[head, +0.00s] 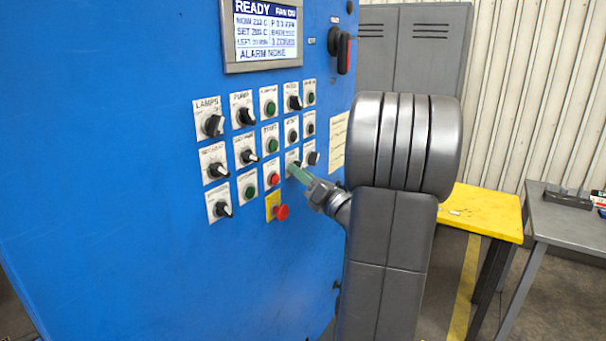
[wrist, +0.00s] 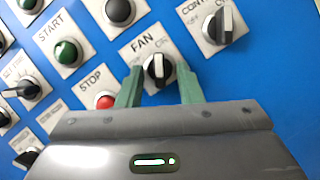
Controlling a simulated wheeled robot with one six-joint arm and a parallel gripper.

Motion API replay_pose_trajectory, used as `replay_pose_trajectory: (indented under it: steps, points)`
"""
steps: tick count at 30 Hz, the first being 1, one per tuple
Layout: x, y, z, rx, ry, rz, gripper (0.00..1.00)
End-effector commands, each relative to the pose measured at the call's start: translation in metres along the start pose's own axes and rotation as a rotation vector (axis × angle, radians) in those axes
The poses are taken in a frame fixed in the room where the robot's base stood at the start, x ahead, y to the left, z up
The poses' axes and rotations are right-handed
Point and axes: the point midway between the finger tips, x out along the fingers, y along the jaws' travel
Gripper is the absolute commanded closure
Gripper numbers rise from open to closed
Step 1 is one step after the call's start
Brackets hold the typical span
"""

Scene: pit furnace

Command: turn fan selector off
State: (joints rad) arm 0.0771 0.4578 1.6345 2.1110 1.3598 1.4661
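The fan selector (wrist: 158,70) is a black knob with a white pointer line on a white plate marked FAN. Its pointer stands about upright in the wrist view. My gripper (wrist: 159,66) is open, with one green finger to each side of the knob. Gaps show between the knob and both fingers, so it is not clamped. In the head view my gripper (head: 297,172) reaches the panel from the lower right and mostly hides the fan selector. The display (head: 265,33) at the top reads READY and what looks like FAN ON.
A red STOP button (wrist: 105,101) lies just left of the left finger. The CONTROL knob (wrist: 226,25) is to the upper right. A green START button (wrist: 67,52) is to the upper left. A red emergency button (head: 281,212) sits below my gripper on a yellow plate.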

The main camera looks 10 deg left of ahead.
Motion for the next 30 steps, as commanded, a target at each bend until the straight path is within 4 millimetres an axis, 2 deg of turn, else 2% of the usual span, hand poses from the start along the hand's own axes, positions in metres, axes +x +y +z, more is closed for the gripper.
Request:
replay_pose_trajectory:
  steps: [3, 8, 9, 20, 30]
  points:
    - [-0.0003, -0.0002, -0.0001, 0.000, 0.000, 0.000, 0.67]
    - [-0.0004, -0.0001, -0.0001, 0.000, 0.000, 0.000, 0.97]
    - [-0.0004, -0.0001, -0.0001, 0.000, 0.000, 0.000, 1.00]
    - [-0.0014, -0.0018, -0.0020, -0.032, 0.000, 0.013, 1.00]
    - [-0.0025, -0.0065, -0.0046, -0.235, 0.000, 0.097, 1.00]
